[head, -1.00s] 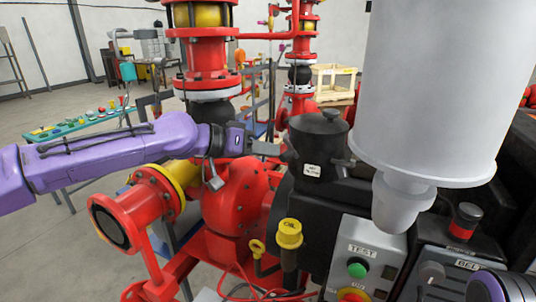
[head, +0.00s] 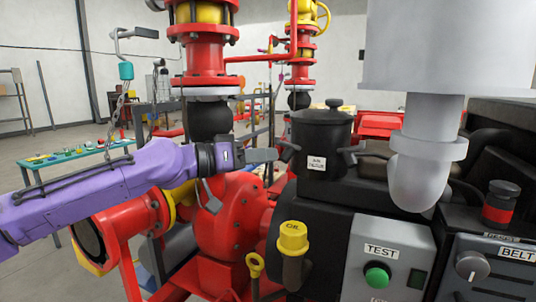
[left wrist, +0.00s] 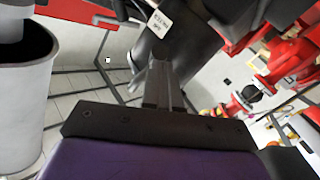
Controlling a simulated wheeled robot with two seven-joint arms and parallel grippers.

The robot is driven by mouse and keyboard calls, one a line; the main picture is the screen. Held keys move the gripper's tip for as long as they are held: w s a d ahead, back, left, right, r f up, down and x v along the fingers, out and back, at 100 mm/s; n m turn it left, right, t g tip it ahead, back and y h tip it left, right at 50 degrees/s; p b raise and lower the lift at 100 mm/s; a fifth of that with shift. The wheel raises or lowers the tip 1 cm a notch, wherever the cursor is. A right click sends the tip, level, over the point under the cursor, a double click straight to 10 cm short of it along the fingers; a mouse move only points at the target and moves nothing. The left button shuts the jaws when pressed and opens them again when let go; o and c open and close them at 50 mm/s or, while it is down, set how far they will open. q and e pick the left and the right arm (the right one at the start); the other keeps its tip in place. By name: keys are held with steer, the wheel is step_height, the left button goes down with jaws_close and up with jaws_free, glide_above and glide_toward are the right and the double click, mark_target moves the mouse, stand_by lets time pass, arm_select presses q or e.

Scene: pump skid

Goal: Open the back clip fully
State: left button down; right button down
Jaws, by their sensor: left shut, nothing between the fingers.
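A black lidded pot (head: 325,145) with a white label stands upright on the pump skid. A dark clip sticks out on its left side (head: 288,151) and another on its right side (head: 350,156). I cannot tell surely which one is the back clip, nor how far either is open. My left gripper (head: 272,155) is shut and empty, its tips close to the left clip; contact cannot be told. In the left wrist view the shut fingers (left wrist: 163,85) point at the dark pot (left wrist: 192,48), and the clip is not clear. My right gripper is not in view.
A large pale grey cylinder with a rounded nose (head: 420,180) hangs over the right side, near the pot. Red pipework (head: 205,60) rises behind my left arm. A yellow oil cap (head: 292,237) and a TEST box (head: 385,255) stand below and in front of the pot.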

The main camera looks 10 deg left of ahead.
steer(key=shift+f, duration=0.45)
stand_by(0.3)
